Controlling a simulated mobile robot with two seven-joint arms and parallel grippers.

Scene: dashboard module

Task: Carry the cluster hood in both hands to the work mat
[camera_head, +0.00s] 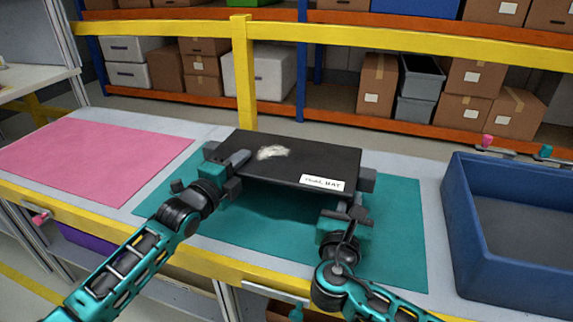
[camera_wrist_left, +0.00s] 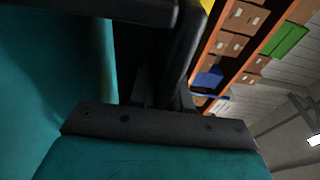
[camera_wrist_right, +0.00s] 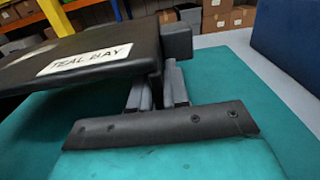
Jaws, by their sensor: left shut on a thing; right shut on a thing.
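The cluster hood (camera_head: 310,163) is a flat black piece with a pale smudge on top and a white label reading "TEAL BAY". It looks level over the teal mat (camera_head: 400,240), with dark shade beneath; the head view does not settle whether its underside touches. My left gripper (camera_head: 234,172) is shut on the hood's left side. My right gripper (camera_head: 350,206) is shut on its right front side. The hood (camera_wrist_right: 90,55) also shows in the right wrist view, with the teal mat (camera_wrist_right: 225,75) below it.
A pink mat (camera_head: 95,158) lies bare on the bench's left. A deep blue bin (camera_head: 510,275) stands at the right. A yellow rail and post (camera_head: 243,75) run behind the bench, before shelves of boxes. Pink and teal clamps (camera_head: 545,151) sit at the back right.

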